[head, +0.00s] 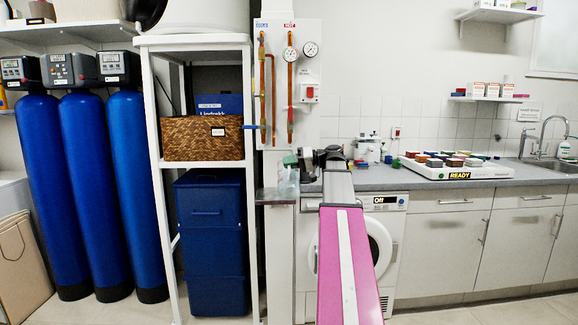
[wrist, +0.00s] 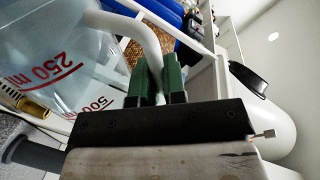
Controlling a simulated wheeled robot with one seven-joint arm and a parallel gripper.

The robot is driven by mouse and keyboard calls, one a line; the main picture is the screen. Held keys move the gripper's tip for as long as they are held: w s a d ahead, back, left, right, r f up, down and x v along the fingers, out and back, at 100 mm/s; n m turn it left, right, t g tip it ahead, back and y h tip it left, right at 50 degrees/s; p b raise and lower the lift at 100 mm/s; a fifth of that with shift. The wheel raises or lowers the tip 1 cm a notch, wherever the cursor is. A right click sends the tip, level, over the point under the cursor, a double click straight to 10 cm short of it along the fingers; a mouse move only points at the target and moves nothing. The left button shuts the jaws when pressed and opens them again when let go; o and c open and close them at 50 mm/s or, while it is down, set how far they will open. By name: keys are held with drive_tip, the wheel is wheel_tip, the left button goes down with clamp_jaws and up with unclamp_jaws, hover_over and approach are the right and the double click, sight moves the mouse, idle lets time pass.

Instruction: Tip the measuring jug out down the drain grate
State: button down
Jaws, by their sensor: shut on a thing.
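The measuring jug (wrist: 45,60) is clear with red marks reading 250 ml and 500. It fills the left of the wrist view. My gripper (wrist: 155,85) has green fingers shut on the jug's pale handle (wrist: 135,28). In the head view the jug (head: 288,184) shows small and pale in front of the white column, beside my gripper (head: 291,161). I cannot tell whether it holds liquid or how far it is tilted. The drain grate is not seen in either view.
A grey ledge (head: 270,196) juts from the white column beside the jug. To the left stand a white rack (head: 156,150) and blue tanks (head: 75,190). The counter (head: 380,183) to the right carries a tray of coloured blocks (head: 455,172). A washing machine (head: 395,240) stands below it.

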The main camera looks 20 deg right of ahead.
drive_tip(key=shift+w+d+r+m+g, duration=0.2)
drive_tip(key=shift+w+r+m, duration=0.15)
drive_tip(key=shift+w+m, duration=0.35)
drive_tip(key=shift+w+d+r+m+g, duration=0.25)
drive_tip(key=shift+w+m, duration=0.25)
drive_tip(key=shift+m, duration=0.3)
drive_tip(key=shift+w+d+r+m+g, duration=0.15)
drive_tip(key=shift+w+r+m+g, duration=0.05)
drive_tip(key=shift+w+m, duration=0.35)
drive_tip(key=shift+w+d+r+m+g, duration=0.15)
drive_tip(key=shift+w+d+r+m, duration=0.1)
drive_tip(key=shift+w+m, duration=0.3)
drive_tip(key=shift+w+d+r+m+g, duration=0.1)
drive_tip(key=shift+w+r+m+g, duration=0.1)
drive_tip(key=shift+w+m, duration=0.3)
drive_tip(key=shift+w+d+r+m+y, duration=0.15)
drive_tip(key=shift+w+d+r+m, duration=0.2)
drive_tip(key=shift+w+m, duration=0.3)
drive_tip(key=shift+w+d+r+m+y, duration=0.15)
drive_tip(key=shift+w+r+m, duration=0.3)
drive_tip(key=shift+w, duration=0.4)
drive_tip(key=shift+g, duration=0.4)
idle(0.4)
